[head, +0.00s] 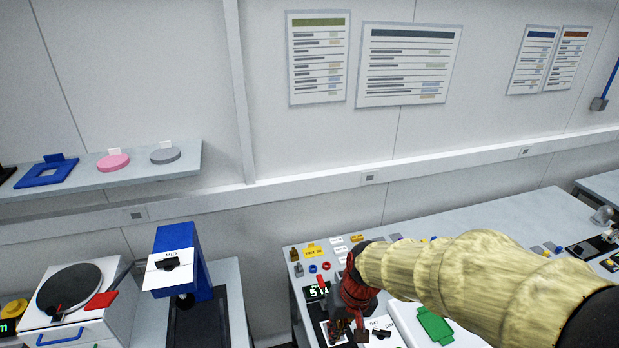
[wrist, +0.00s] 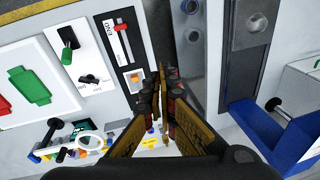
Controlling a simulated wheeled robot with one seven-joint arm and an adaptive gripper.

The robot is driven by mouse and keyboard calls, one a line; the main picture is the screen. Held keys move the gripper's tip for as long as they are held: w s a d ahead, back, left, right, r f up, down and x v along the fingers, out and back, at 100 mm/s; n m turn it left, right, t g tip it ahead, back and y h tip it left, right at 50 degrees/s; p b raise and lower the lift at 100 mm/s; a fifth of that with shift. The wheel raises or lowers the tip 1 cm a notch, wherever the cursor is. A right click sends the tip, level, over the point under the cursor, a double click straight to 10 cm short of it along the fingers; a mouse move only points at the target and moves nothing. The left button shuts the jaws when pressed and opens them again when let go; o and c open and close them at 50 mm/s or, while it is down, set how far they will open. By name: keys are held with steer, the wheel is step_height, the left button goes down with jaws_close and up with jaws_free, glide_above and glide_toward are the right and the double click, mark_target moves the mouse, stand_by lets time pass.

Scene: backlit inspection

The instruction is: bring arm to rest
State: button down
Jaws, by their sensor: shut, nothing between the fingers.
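My arm, in a cream sleeve, reaches in from the right in the head view. My gripper (head: 349,330) points down over the left front part of the long bench (head: 485,228). In the wrist view my gripper (wrist: 161,75) is shut, with its fingertips together and nothing between them. The tips show over the gap beside a panel with a red slider (wrist: 122,26). The surface right under the tips is partly hidden by the fingers.
A blue stand (head: 177,240) marked MID is on a separate bench to the left, past a floor gap. A white hotplate box (head: 75,290) is farther left. A green piece (head: 435,325) lies on a white board near the arm. A wall shelf (head: 125,178) is upper left.

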steer(key=s+d+r+m+t+h+b, duration=0.1)
steer(key=s+d+t+b, duration=0.3)
steer(key=s+d+b, duration=0.8)
steer(key=shift+s+d+r+t+h+b, duration=0.45)
steer(key=shift+s+r+b, duration=0.2)
steer(key=shift+b, duration=0.25)
